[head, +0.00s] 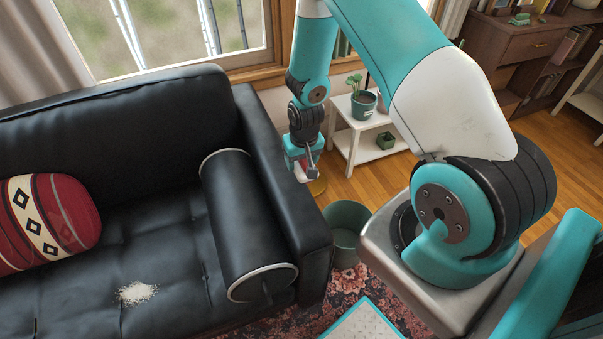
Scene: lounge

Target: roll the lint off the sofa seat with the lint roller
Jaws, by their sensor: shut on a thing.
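The black sofa seat (178,230) fills the lower left of the head view. A pale patch of lint (137,292) lies on it near the front, between the red cushion and the black bolster. My gripper (303,171) is beyond the sofa's right arm, well apart from the lint.
A red patterned cushion (38,225) and a black bolster (243,225) rest on the sofa. The raised sofa arm (281,165) stands between my gripper and the seat. A green bin (347,222) and a white side table (352,140) with plants are nearby.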

